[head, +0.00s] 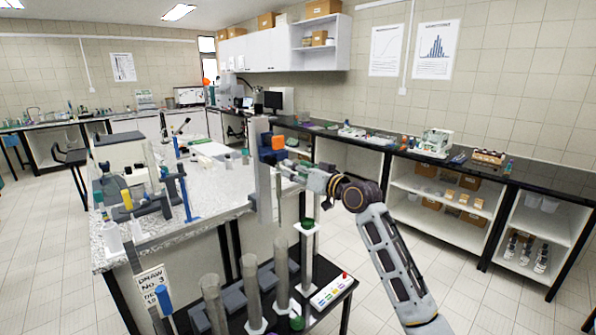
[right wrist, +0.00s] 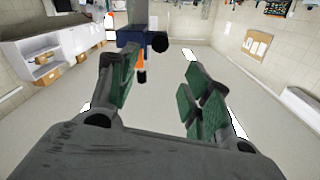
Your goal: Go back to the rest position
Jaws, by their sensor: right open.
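My right gripper (head: 290,170) reaches in from the lower right in the head view, pointing left. In the right wrist view its green-padded fingers (right wrist: 160,92) are spread apart, with nothing held between them. Its fingertips are close to a grey upright column (head: 264,180) that carries a blue and orange clamp (head: 272,146). The blue and orange part also shows beyond the fingers in the right wrist view (right wrist: 138,40). I cannot tell whether the gripper touches the column. My left gripper is not in view.
Below my right forearm stands a low black table (head: 338,298) with several tall clear cylinders (head: 251,285). A speckled bench (head: 215,190) with bottles and stands is at left. A black-topped counter (head: 375,147) runs along the right wall. Floor (head: 490,300) is clear at right.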

